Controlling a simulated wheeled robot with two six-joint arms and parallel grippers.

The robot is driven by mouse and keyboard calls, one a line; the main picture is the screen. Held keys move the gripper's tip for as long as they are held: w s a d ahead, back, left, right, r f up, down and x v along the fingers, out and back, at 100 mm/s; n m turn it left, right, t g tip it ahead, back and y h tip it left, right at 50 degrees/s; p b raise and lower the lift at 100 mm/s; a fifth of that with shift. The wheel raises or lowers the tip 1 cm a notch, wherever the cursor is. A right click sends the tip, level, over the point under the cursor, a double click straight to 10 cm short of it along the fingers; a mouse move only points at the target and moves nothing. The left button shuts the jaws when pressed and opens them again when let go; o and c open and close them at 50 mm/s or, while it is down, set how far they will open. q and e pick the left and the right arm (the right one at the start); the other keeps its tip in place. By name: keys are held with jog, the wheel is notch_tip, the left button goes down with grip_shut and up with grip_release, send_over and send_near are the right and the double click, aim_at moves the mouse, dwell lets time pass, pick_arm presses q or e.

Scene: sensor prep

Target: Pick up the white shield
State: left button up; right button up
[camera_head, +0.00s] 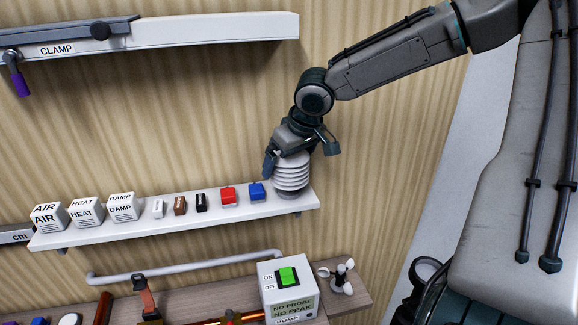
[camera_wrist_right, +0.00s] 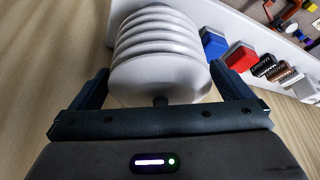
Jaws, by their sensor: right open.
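The white shield (camera_head: 292,176) is a ribbed, stacked-disc piece standing at the right end of the white wall shelf (camera_head: 150,228). In the right wrist view the shield (camera_wrist_right: 160,60) fills the upper middle, with a short dark stub below its near face. My right gripper (camera_head: 300,160) is at the shield in the head view. Its two fingers (camera_wrist_right: 160,90) are open, one on each side of the shield. I cannot tell whether either finger touches it. My left gripper is not in view.
Blue (camera_head: 257,191) and red (camera_head: 228,195) blocks sit left of the shield on the shelf, with small dark blocks and white AIR, HEAT and DAMP cubes (camera_head: 123,206) farther left. Below are a pipe (camera_head: 185,267) and a PUMP box (camera_head: 287,290). A CLAMP rail (camera_head: 200,28) is above.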

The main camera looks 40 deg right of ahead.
jog(key=c, duration=0.9)
jog(key=shift+c, duration=0.2)
